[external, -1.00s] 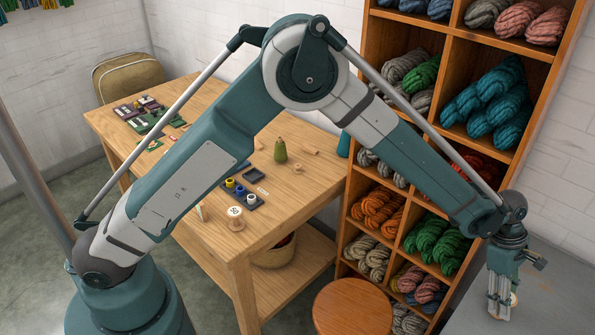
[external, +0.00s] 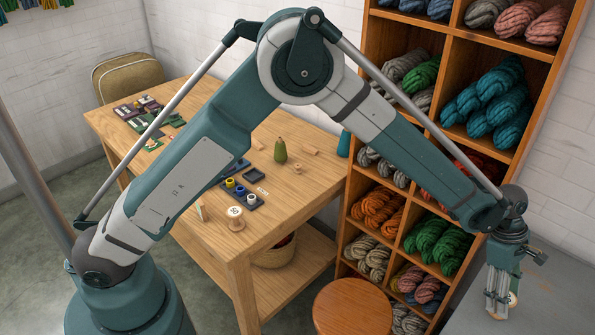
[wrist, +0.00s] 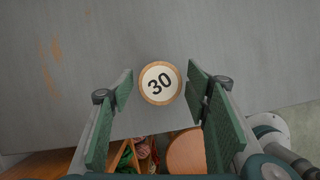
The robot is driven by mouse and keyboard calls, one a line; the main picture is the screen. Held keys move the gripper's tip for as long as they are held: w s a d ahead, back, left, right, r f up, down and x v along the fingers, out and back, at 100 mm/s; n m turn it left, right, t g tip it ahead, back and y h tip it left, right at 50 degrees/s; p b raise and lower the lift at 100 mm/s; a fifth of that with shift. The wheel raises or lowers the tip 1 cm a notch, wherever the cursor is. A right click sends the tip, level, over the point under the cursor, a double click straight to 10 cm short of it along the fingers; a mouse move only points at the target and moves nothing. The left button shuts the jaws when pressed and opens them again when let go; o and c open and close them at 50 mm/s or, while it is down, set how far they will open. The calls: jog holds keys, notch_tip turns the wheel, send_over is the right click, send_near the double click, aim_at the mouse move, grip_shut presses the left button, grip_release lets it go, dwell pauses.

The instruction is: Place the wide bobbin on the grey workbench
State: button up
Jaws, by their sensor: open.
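A round wooden bobbin with a white top marked 30 (wrist: 160,83) stands upright on the grey workbench (wrist: 235,45). In the external view the bobbin (external: 514,299) is partly hidden behind the fingers, on the grey workbench (external: 555,290) at the lower right. My gripper (external: 499,307) points down there. In the wrist view my gripper (wrist: 160,85) is open, with one green-padded finger on each side of the bobbin and a gap on both sides. Another bobbin, marked 50 (external: 236,218), stands on the wooden table.
The wooden table (external: 285,205) carries a tray of small spools (external: 240,192), a green pear-shaped object (external: 280,151) and several small items. A shelf of wool skeins (external: 352,205) stands beside the workbench, with a round stool (external: 352,308) in front. The workbench around the bobbin is clear.

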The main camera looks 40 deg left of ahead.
jog(key=s+p+v, duration=0.1)
jog(key=v, duration=0.9)
jog(key=shift+w+r, duration=0.25)
jog(key=shift+w, duration=0.2)
jog(key=shift+a, duration=0.15)
jog(key=s+a+r+m+t, duration=0.1)
jog(key=s+a+r+m, duration=0.1)
jog(key=a+r, duration=0.75)
jog(key=s+a+r+m+t+y, duration=0.1)
jog(key=s+a+r+m+t, duration=0.3)
jog(key=a, duration=1.1)
jog(key=a+r+m+g, duration=0.1)
jog(key=a+r, duration=0.7)
jog(key=a, duration=0.4)
jog(key=s+a+r+m+t+y, duration=0.1)
jog(key=s+a+m, duration=0.1)
jog(key=s+a, duration=0.45)
jog(key=s+a+r+m+t, duration=0.15)
jog(key=s+a, duration=0.25)
jog(key=a, duration=0.5)
jog(key=s+a+f+m+t+y, duration=0.1)
jog(key=s+a+f+m, duration=0.1)
jog(key=s+a, duration=0.4)
jog(key=s+a+f+m+y, duration=0.1)
jog(key=s+a+f+m, duration=0.1)
jog(key=s+a, duration=0.5)
jog(key=shift+s+a+f+m+t, duration=0.25)
jog(key=shift+s+f+m+t, duration=0.25)
jog(key=shift+s, duration=0.3)
